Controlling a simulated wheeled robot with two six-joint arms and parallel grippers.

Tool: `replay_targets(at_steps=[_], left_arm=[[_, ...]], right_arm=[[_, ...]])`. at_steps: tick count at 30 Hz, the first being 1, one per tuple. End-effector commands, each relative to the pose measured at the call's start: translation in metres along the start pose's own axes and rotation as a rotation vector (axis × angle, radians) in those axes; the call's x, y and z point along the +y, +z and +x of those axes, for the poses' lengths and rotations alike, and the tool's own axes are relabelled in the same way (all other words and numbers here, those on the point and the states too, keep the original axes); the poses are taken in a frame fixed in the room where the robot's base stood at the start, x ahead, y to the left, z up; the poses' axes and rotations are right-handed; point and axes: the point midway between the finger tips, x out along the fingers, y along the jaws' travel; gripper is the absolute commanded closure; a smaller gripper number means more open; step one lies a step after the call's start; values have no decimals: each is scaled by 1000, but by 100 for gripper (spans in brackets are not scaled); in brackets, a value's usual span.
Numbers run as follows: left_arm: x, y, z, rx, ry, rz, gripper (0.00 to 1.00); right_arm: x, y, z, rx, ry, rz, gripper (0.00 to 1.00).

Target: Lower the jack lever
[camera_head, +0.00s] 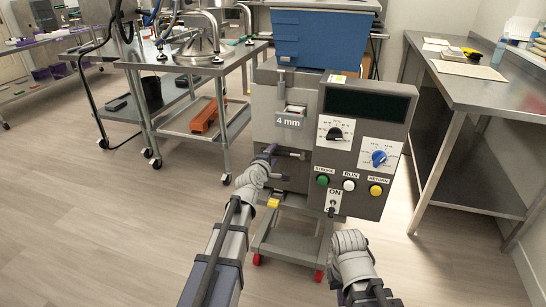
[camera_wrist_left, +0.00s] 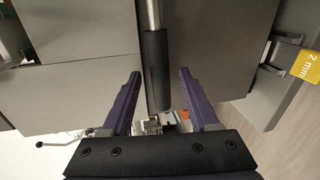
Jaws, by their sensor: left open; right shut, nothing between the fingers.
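The jack lever shows in the left wrist view as a black cylindrical grip (camera_wrist_left: 156,70) on a metal rod. My left gripper (camera_wrist_left: 152,98) is open, with its two purple fingers on either side of the grip's end; a gap shows on both sides, and I see no contact. In the head view my left gripper (camera_head: 268,154) is at the front of the grey depositor (camera_head: 268,100), left of its control panel (camera_head: 345,165), and the lever is hard to make out there. My right arm's grey wrist links show below the panel; its fingers are not visible.
A blue hopper (camera_head: 318,38) tops the depositor, which stands on a wheeled base (camera_head: 275,238). A metal cart (camera_head: 212,130) with an orange object (camera_head: 205,116) is at left. A steel table (camera_head: 475,85) stands at right. The floor around is clear.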

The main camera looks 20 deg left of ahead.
Motion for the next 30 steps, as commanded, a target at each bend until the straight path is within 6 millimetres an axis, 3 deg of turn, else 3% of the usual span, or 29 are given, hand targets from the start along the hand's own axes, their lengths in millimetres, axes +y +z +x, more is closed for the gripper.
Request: replay_targets(at_steps=[2,18,30], left_arm=[[0,0,0,0,0,0,40],[0,0,0,0,0,0,100],[0,0,0,0,-1,0,100]], right_arm=[[0,0,0,0,0,0,100],[0,0,0,0,0,0,100],[0,0,0,0,0,0,100]])
